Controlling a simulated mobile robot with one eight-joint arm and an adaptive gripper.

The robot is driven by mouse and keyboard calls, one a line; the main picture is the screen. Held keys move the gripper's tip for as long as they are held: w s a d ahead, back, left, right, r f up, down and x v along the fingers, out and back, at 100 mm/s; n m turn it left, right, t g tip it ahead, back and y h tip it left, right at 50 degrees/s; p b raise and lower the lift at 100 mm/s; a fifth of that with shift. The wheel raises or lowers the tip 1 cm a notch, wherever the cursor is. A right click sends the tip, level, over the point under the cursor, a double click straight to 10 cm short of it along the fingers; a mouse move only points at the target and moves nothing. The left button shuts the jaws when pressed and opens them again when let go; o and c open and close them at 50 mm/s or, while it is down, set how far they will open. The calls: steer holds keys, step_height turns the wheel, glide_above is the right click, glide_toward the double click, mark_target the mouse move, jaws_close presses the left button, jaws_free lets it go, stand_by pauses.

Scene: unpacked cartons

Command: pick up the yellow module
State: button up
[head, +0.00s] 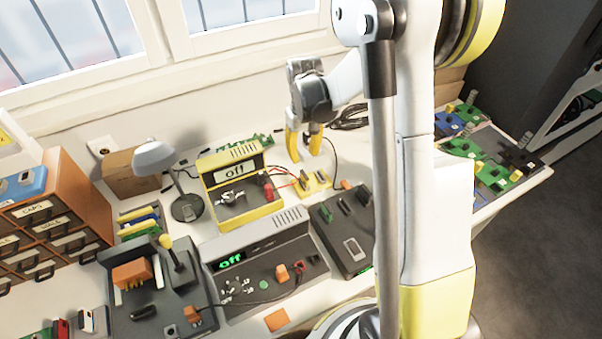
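A small flat yellow module (319,184) lies on the white bench, right of the yellow instrument, with a small dark part on top. Red wires run to its left side from the instrument. My gripper (303,152) hangs above and slightly behind it in the picture, pointing down, its two yellow fingers apart with nothing between them. The fingertips appear clear of the module; the exact height cannot be told.
The yellow instrument (257,214) reading "off" stands close left of the module. A grey instrument (292,245) and a dark box (334,217) sit in front. A black cable coil (349,118) lies behind. Green and blue boards (463,147) lie at right.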

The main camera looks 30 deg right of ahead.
mark_target(304, 173)
step_height(304, 173, down, 9)
steer(key=b, duration=0.4)
steer(key=shift+s+f, duration=0.15)
steer(key=shift+f, duration=0.05)
jaws_close()
steer(key=shift+r, duration=0.1)
